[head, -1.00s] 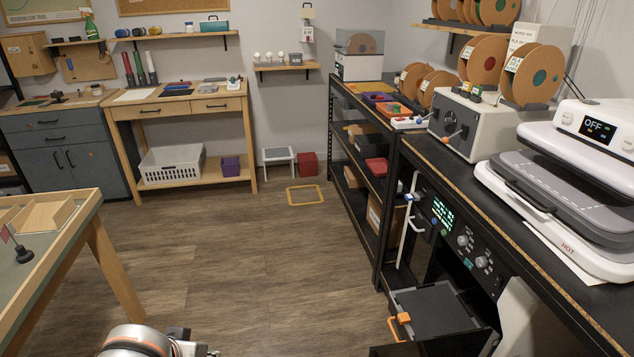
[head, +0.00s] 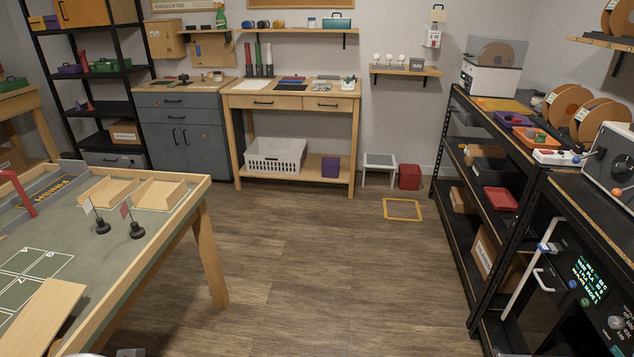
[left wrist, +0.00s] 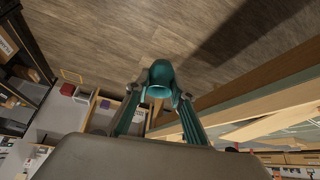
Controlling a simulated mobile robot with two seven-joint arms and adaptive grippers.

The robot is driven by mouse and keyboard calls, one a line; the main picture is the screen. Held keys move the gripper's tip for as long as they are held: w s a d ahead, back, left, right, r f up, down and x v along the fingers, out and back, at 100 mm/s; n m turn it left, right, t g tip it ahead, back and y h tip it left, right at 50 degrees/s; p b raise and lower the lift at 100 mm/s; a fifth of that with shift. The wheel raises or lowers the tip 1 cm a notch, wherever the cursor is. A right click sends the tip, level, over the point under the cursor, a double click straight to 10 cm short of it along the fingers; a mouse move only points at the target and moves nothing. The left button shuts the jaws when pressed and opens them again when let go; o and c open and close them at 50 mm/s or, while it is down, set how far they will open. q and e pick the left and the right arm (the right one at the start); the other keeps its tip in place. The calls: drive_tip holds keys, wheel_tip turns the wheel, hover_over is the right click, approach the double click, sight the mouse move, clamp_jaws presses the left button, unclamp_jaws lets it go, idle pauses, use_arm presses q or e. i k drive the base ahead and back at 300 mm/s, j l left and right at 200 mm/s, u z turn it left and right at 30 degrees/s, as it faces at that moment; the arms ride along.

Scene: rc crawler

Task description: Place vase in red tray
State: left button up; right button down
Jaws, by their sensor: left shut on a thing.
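A teal vase (left wrist: 160,72) shows in the left wrist view, between the fingers of my left gripper (left wrist: 159,92). The gripper is shut on it and holds it above the wooden floor. A red tray (head: 501,198) lies on a middle shelf of the black rack at the right of the head view, and it looks empty. The vase and the left fingers do not show in the head view. My right gripper is in neither view.
A game table (head: 185,205) with low wooden rims stands at the left. A yellow floor frame (head: 403,216), a red box (head: 409,176) and a white stool (head: 379,163) are at the back. The black rack (head: 478,145) lines the right. The middle floor is clear.

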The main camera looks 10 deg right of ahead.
sight(493, 197)
drive_tip(key=i+z, duration=0.15)
drive_tip(key=i, duration=0.45)
drive_tip(key=i+j+z, duration=0.2)
drive_tip(key=i, duration=0.4)
drive_tip(key=i+z, duration=0.35)
drive_tip(key=i, duration=0.2)
drive_tip(key=i+z, duration=0.35)
drive_tip(key=i, duration=0.15)
drive_tip(key=i+z, duration=0.4)
drive_tip(key=i, duration=0.15)
drive_tip(key=i+j+z, duration=0.15)
drive_tip(key=i+z, duration=0.35)
drive_tip(key=z, duration=0.25)
drive_tip(key=i+l+z, duration=0.1)
drive_tip(key=z, duration=0.25)
drive_tip(key=i+z, duration=0.1)
drive_tip(key=z, duration=0.25)
drive_tip(key=i+l, duration=0.3)
